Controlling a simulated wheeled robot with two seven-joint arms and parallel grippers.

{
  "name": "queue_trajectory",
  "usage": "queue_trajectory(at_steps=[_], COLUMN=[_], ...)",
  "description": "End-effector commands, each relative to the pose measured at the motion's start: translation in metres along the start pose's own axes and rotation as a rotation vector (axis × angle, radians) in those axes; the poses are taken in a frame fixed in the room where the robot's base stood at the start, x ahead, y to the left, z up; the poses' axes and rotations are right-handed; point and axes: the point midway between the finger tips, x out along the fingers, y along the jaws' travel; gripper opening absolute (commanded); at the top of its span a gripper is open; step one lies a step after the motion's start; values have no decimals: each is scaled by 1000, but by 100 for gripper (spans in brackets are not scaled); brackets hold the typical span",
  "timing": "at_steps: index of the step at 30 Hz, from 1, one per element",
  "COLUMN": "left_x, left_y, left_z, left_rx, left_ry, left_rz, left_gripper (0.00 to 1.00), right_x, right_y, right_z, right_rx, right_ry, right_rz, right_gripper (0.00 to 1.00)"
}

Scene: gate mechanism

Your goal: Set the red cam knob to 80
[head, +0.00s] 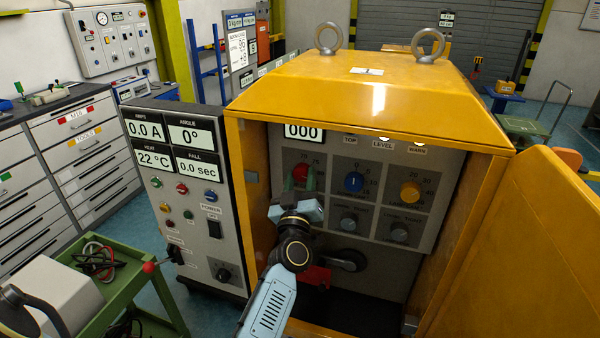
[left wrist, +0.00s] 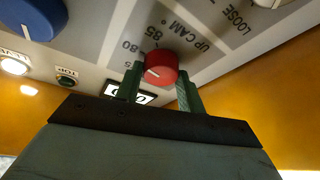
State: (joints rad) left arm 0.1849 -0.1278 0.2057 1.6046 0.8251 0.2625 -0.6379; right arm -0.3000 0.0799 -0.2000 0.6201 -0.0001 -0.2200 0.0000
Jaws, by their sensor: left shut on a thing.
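The red cam knob (head: 300,172) is at the upper left of the grey panel inside the yellow cabinet. My left gripper (head: 308,182) reaches in from below, its green fingers at the knob. In the left wrist view, the red knob (left wrist: 161,66) sits between the two green fingers (left wrist: 160,88), which are shut on it from both sides. Printed marks 80 and 85 and the words "UP CAM" show around it. A short white line on the knob points to the lower left in that view; I cannot tell which mark it meets exactly. My right gripper is not in view.
A blue knob (head: 354,182) and a yellow knob (head: 409,192) sit right of the red one, with grey knobs (head: 348,222) below. A display (head: 303,132) above reads 000. The cabinet's yellow door (head: 520,240) stands open at right. A meter panel (head: 180,180) stands at left.

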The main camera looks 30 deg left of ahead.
Motion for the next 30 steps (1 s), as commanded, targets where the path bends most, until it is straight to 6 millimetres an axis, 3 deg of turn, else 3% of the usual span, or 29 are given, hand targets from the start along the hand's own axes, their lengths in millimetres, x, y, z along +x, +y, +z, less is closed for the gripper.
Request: queue_trajectory(at_steps=[9, 27, 28, 30], left_x=[1, 0, 0, 0], left_y=[2, 1, 1, 1], left_z=[-2, -1, -1, -1], left_rx=[-146, -186, -185, -185], left_ry=[-10, -11, -11, -11], left_rz=[-59, -75, -75, -75], left_gripper=[16, 16, 40, 49], right_x=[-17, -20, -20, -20], right_y=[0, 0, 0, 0], right_z=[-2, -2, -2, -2], right_rx=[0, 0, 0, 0], right_ry=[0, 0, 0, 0], right_rz=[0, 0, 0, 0], right_gripper=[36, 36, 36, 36])
